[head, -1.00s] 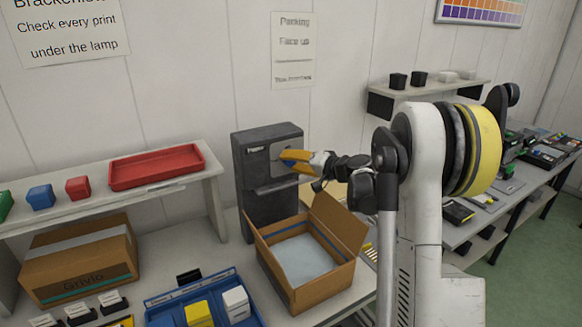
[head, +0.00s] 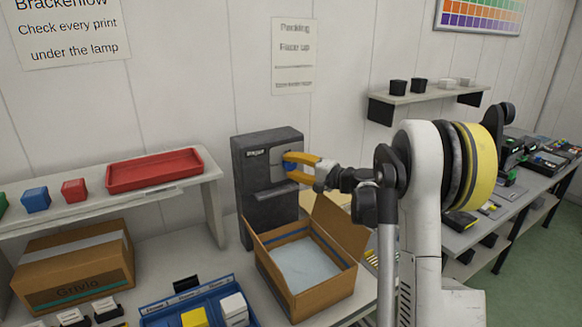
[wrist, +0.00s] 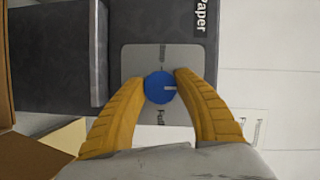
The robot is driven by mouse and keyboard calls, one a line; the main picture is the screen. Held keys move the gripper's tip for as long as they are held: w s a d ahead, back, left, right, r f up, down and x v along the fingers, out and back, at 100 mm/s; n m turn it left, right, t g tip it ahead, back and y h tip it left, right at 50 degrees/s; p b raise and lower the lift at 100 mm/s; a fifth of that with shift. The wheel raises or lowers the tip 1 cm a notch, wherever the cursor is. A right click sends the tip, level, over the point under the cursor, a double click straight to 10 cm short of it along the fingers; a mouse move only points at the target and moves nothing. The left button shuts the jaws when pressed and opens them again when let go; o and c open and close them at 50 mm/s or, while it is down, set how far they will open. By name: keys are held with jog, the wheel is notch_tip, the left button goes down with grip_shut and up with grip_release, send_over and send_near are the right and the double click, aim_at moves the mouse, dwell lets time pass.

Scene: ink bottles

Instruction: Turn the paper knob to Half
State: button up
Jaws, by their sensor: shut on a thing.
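The paper knob (wrist: 158,88) is a round blue knob with a white pointer line. In the wrist view the line points to the right, toward the "Paper" label side. The knob sits on a light grey plate (wrist: 140,55) on the dark grey paper machine (head: 270,215), which stands against the wall. My gripper (head: 289,164) has yellow fingers; in the wrist view they are on either side of the knob, shut on it (wrist: 160,86). Markings on the plate are partly readable at best, and the fingers cover some of it.
An open cardboard box (head: 312,278) with pale contents stands just in front of the machine, below my gripper. A blue tray (head: 160,318) is at the front left. A shelf with a red tray (head: 155,170) is at the left.

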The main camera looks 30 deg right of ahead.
jog(key=o, duration=1.2)
jog(key=shift+a, duration=0.1)
jog(key=v, duration=1.2)
